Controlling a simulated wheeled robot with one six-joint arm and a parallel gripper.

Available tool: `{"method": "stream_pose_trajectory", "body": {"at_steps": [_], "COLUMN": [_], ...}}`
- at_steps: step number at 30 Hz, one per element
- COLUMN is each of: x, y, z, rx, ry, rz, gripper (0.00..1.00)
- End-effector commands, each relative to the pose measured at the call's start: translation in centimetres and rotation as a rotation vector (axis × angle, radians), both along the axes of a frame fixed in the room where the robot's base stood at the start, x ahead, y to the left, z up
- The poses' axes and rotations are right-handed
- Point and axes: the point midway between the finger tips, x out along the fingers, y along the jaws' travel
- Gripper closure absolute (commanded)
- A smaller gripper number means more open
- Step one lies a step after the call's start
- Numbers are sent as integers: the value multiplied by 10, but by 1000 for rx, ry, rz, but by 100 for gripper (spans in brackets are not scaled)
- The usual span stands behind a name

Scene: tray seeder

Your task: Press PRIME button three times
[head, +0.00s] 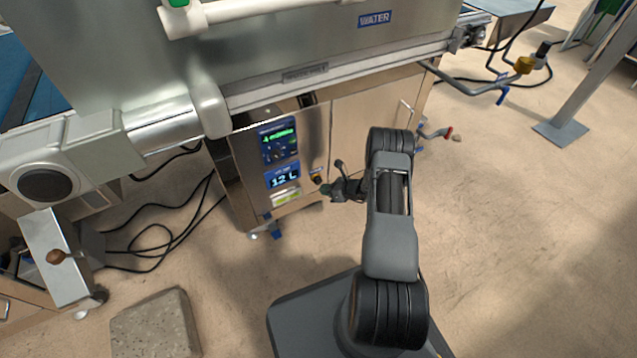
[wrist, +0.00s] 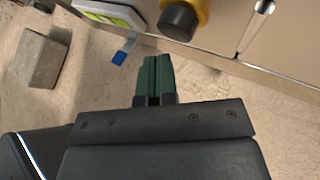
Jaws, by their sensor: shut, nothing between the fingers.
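The cabinet front (head: 305,135) carries a dark screen (head: 278,142) with green marks, a blue display (head: 283,178) reading "12 L", and a pale green-yellow panel (head: 286,197) below. A black round button or knob with a yellow collar (head: 317,179) sits right of the display; it also shows at the top of the wrist view (wrist: 180,18). No readable PRIME lettering shows. My gripper (head: 327,189) is shut and empty, its green fingertips just in front of and below the black knob. In the wrist view the fingertips (wrist: 153,60) are together, apart from the knob.
A WATER-labelled metal tank (head: 300,35) overhangs the cabinet. Black cables (head: 150,235) and a stone block (head: 155,325) lie on the left floor.

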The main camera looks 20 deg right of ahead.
Motion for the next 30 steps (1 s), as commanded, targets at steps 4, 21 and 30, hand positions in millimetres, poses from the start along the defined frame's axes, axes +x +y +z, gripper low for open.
{"method": "stream_pose_trajectory", "body": {"at_steps": [4, 21, 30], "x": [0, 7, 9], "y": [0, 1, 1], "z": [0, -1, 0], "rx": [0, -1, 0], "ry": [0, -1, 0], "rz": [0, 0, 0], "gripper": [100, 100, 100]}}
